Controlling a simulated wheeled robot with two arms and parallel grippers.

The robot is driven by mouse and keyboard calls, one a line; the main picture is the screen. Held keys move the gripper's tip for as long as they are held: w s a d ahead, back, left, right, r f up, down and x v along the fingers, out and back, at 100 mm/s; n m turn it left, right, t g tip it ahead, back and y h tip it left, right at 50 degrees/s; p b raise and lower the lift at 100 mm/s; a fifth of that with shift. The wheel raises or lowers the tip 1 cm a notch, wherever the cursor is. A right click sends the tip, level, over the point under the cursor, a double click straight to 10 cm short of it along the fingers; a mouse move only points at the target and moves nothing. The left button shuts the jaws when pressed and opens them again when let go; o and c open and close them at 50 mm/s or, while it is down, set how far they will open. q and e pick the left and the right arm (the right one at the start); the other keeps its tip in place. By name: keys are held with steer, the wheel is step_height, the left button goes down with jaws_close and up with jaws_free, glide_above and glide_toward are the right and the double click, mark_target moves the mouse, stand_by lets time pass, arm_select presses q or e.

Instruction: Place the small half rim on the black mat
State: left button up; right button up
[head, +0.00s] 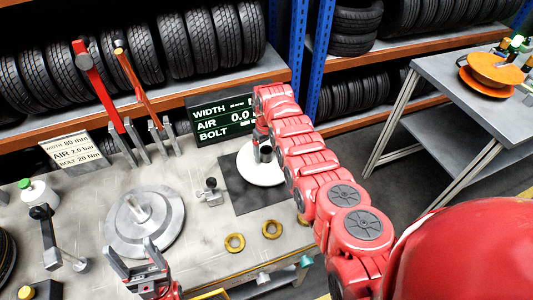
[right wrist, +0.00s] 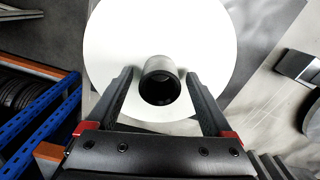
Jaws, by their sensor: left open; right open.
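The small half rim, a white disc with a dark hub tube, shows in the head view (head: 262,172). It appears to lie on the black mat (head: 243,198), towards the mat's far side. In the right wrist view, the white disc (right wrist: 110,50) fills the upper middle, with the dark tube standing up from it. My right gripper (right wrist: 158,76) is open, one finger on each side of the tube, with gaps between. In the head view my arm partly hides the tube. My left gripper (head: 140,268) is open and empty at the table's front edge.
A larger grey half rim (head: 150,222) with a central post lies left of the mat. A small metal clamp (head: 210,192) and brass rings (head: 271,229) lie nearby. A display sign (head: 220,118) stands behind the mat. Hammers (head: 97,80) stand upright at the back left.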

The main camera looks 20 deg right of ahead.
step_height(320, 180, up, 11)
steer(key=shift+b, duration=0.4)
steer(key=shift+s, duration=0.1)
stand_by(0.3)
